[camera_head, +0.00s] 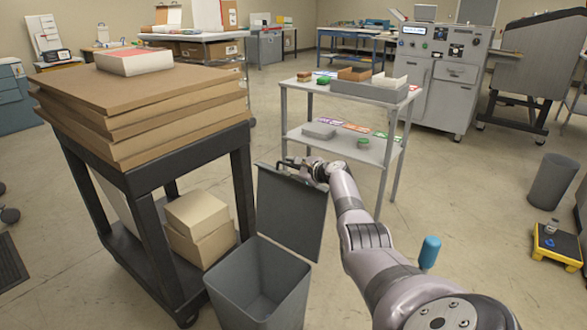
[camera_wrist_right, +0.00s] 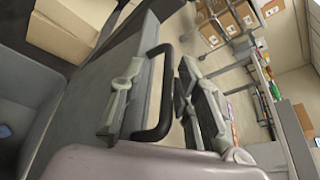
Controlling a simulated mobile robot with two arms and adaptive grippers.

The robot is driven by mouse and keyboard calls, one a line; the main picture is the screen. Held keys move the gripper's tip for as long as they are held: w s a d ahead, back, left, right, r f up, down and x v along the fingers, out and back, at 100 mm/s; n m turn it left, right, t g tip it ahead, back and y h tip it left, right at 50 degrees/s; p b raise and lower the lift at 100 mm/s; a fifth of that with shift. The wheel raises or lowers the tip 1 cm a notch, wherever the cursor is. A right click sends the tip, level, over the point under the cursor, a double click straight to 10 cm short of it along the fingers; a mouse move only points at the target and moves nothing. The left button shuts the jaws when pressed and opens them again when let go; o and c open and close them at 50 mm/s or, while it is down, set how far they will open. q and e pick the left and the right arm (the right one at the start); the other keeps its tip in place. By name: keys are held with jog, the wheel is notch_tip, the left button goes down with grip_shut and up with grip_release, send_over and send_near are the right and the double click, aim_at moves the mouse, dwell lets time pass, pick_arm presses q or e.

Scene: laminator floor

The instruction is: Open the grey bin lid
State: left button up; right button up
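The grey bin (camera_head: 258,283) stands on the floor at the lower middle of the head view, and its inside shows. Its lid (camera_head: 290,212) stands up steeply at the bin's back edge. My right gripper (camera_head: 303,170) is at the lid's top edge. In the right wrist view, its two fingers (camera_wrist_right: 160,100) are apart, one on each side of the lid's dark bar handle (camera_wrist_right: 166,85). Gaps show between the bar and the fingers. The lid (camera_wrist_right: 98,85) also shows there, beside the left finger. My left gripper is not in view.
A black cart (camera_head: 150,178) with stacked brown boards (camera_head: 150,115) stands close on the left, cardboard boxes (camera_head: 197,213) on its lower shelf. A grey two-tier table (camera_head: 345,152) stands behind the lid. Another grey bin (camera_head: 552,182) is at the right. Floor right of my arm is mostly clear.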

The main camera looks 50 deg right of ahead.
jog(key=shift+v, duration=1)
jog(key=v, duration=1)
